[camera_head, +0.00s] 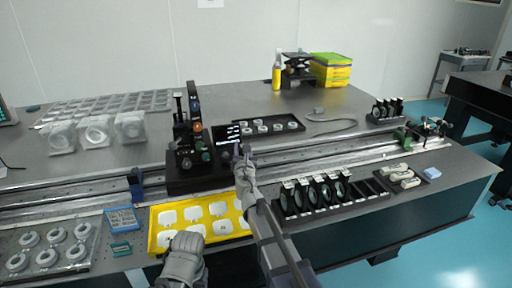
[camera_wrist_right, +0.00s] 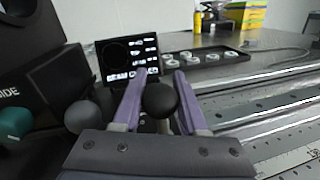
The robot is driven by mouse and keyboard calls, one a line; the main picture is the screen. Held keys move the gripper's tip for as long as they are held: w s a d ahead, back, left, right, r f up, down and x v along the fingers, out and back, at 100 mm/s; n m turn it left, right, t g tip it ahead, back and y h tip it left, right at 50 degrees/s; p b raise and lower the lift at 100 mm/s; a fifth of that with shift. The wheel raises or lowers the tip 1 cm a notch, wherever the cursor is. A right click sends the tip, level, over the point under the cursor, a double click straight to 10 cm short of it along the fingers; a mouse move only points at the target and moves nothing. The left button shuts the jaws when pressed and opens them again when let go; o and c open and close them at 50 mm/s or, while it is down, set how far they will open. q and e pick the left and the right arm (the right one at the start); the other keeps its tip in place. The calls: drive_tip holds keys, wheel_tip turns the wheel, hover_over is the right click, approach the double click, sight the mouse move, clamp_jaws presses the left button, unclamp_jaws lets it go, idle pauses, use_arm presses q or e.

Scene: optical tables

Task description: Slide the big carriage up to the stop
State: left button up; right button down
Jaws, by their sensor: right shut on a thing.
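The big carriage (camera_head: 190,158) is a tall black assembly with knobs and a small screen, standing on the long rail at left of centre. My right gripper (camera_head: 239,152) is at its right side, below the screen (camera_wrist_right: 127,58). In the right wrist view its purple fingers (camera_wrist_right: 157,98) are shut on a round black knob (camera_wrist_right: 160,101). A blue block (camera_head: 137,186) sits on the rail left of the carriage, and a green block (camera_head: 402,134) sits far to the right; I cannot tell which is the stop.
The rail (camera_head: 330,154) looks clear between the carriage and the green block. A yellow tray (camera_head: 155,239) and a black rack of dark discs (camera_head: 318,208) lie in front. A black tray of white rings (camera_head: 291,119) lies behind, beside a cable.

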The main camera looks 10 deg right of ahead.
hover_over(224, 164)
drive_tip(key=shift+w+a, duration=0.1)
drive_tip(key=shift+w, duration=0.05)
idle(0.3)
drive_tip(key=shift+c, duration=2.3)
unclamp_jaws()
drive_tip(key=s+a, duration=0.1)
drive_tip(key=s, duration=0.6)
drive_tip(key=shift+s, duration=0.4)
